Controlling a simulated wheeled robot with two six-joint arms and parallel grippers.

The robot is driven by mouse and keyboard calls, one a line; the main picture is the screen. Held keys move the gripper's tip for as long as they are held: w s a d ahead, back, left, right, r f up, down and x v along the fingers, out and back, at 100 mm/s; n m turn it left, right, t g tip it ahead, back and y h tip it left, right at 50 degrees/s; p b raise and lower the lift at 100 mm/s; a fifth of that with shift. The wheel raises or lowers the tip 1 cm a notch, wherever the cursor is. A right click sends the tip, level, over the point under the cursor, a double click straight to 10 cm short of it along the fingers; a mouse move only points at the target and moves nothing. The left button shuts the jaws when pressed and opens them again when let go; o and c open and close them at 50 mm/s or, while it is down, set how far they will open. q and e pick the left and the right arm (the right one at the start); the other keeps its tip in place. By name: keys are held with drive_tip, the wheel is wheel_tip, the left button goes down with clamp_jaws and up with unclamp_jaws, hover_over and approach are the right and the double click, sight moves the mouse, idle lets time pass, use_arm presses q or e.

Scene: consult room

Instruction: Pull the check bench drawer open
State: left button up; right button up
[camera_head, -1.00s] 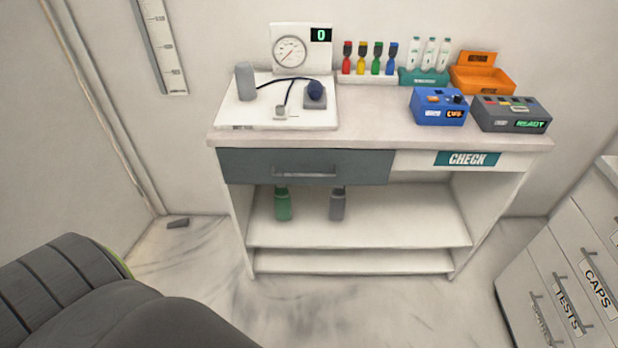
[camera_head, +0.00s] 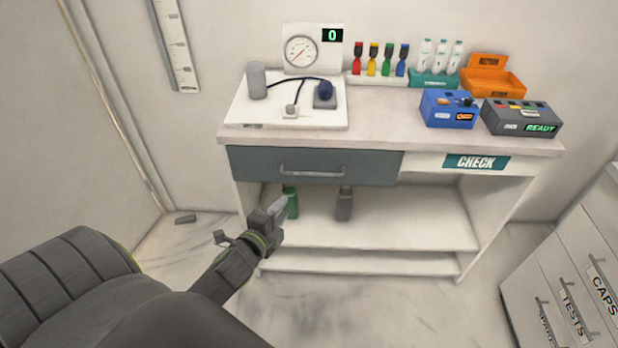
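The check bench (camera_head: 400,130) stands against the wall, with a teal CHECK label on its front right. Its dark grey drawer (camera_head: 370,170) is at the front left and looks shut. A grey bar handle (camera_head: 312,173) runs across the drawer front. My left gripper (camera_head: 250,225) is in front of the bench, below and left of the handle, and apart from it. Its fingers look spread, with nothing seen between them. It partly covers a green bottle on the shelf. My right gripper is not in view.
On the bench top are a white board with a gauge (camera_head: 300,52), coloured droppers, a blue box (camera_head: 448,108), a grey READY box (camera_head: 521,118) and an orange tray (camera_head: 492,82). The green bottle (camera_head: 291,200) and a grey bottle (camera_head: 344,204) stand underneath. A cabinet (camera_head: 560,275) is at right.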

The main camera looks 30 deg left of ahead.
use_arm(q)
drive_tip(key=x, duration=1.6)
drive_tip(key=shift+w, duration=0.2)
drive_tip(key=shift+c, duration=0.2)
clamp_jaws()
